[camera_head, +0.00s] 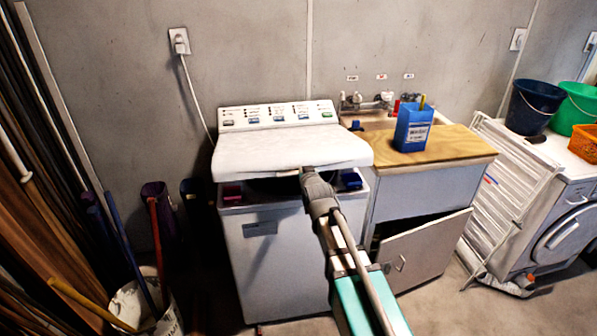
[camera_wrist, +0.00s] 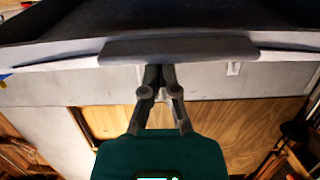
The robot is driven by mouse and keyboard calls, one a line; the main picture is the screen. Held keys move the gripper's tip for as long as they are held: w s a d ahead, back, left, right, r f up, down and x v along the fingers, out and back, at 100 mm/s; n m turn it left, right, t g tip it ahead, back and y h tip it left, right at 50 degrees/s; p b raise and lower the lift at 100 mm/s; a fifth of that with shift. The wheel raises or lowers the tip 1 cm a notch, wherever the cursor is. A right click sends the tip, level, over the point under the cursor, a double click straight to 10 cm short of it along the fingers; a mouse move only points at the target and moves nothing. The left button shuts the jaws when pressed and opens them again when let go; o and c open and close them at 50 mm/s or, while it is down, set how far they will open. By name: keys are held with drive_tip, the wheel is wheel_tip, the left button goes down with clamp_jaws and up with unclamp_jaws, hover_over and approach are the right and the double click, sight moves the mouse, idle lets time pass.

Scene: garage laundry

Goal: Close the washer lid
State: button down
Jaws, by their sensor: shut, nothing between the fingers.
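The white top-loading washer (camera_head: 275,250) stands against the back wall. Its lid (camera_head: 285,150) is partly open, raised at the front, with a dark gap between it and the washer top. My gripper (camera_head: 307,172) is at the lid's front edge, right of its middle. In the wrist view my gripper (camera_wrist: 160,70) is shut and empty, its fingertips at the grey lip (camera_wrist: 180,48) of the lid. I cannot tell whether they touch it. The inside of the washer is mostly hidden by the lid and my arm.
Right of the washer is a sink cabinet with a wooden top (camera_head: 445,147), a blue carton (camera_head: 413,128) and an ajar door (camera_head: 425,255). A drying rack (camera_head: 505,190) leans by a front-loading machine (camera_head: 570,215). Poles and a bucket (camera_head: 150,305) crowd the left.

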drive_tip(key=f+b, duration=0.3)
drive_tip(key=f, duration=0.1)
drive_tip(key=f+b, duration=0.8)
drive_tip(key=shift+s+d+f, duration=0.15)
drive_tip(key=shift+s+f, duration=0.1)
drive_tip(key=shift+s, duration=0.15)
drive_tip(key=shift+s+f+b, duration=0.2)
drive_tip(key=shift+f+b, duration=0.05)
drive_tip(key=shift+b, duration=0.45)
drive_tip(key=shift+s+f, duration=0.1)
drive_tip(key=shift+s, duration=0.05)
wheel_tip(320, 180, up, 6)
drive_tip(key=f+p, duration=0.1)
drive_tip(key=p, duration=0.4)
drive_tip(key=s+d+f+b, duration=0.2)
drive_tip(key=s+f+b, duration=0.1)
drive_tip(key=s, duration=0.5)
drive_tip(key=shift+s+t+b, duration=0.25)
drive_tip(key=shift+t+b, duration=0.05)
drive_tip(key=shift+b, duration=0.05)
